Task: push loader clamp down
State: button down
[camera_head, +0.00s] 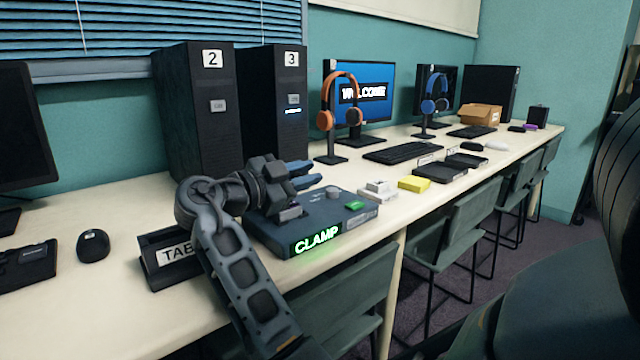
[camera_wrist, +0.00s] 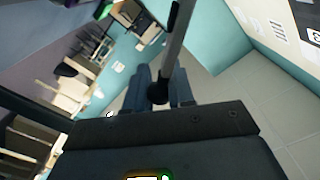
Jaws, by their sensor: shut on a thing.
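The loader (camera_head: 270,237) is a dark flat box with a green-lit CLAMP label (camera_head: 318,240) on its front. It sits near the table's front edge. My gripper (camera_head: 303,174) is above its left part, with blue fingers pointing right. In the wrist view, a grey bar (camera_wrist: 175,50) with a dark round end, which looks like the clamp lever, runs between the blue fingers of my gripper (camera_wrist: 160,92). The fingers are closed on it. In the head view, my gripper and arm hide the lever and part of the loader.
Towers marked 2 (camera_head: 200,120) and 3 (camera_head: 275,105) stand behind my gripper. A TAB-lettered sign (camera_head: 165,258) is left of the loader. A yellow box (camera_head: 414,184) and an orange headset on a stand (camera_head: 341,110) are to the right. Chairs (camera_head: 440,240) line the table's front.

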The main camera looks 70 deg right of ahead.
jog(key=shift+s+a, duration=0.1)
jog(key=shift+s, duration=0.15)
jog(key=c, duration=1.2)
grip_release()
jog(key=shift+r, duration=0.1)
jog(key=shift+c, duration=0.2)
jog(key=shift+o, duration=1)
jog(key=shift+w, duration=0.1)
jog(key=s+d+r+p, duration=0.3)
jog(key=s+d+r, duration=0.2)
jog(key=s+r, duration=0.5)
jog(key=shift+s+d+r, duration=0.2)
jog(key=shift+d+r, duration=0.15)
jog(key=shift+r, duration=0.05)
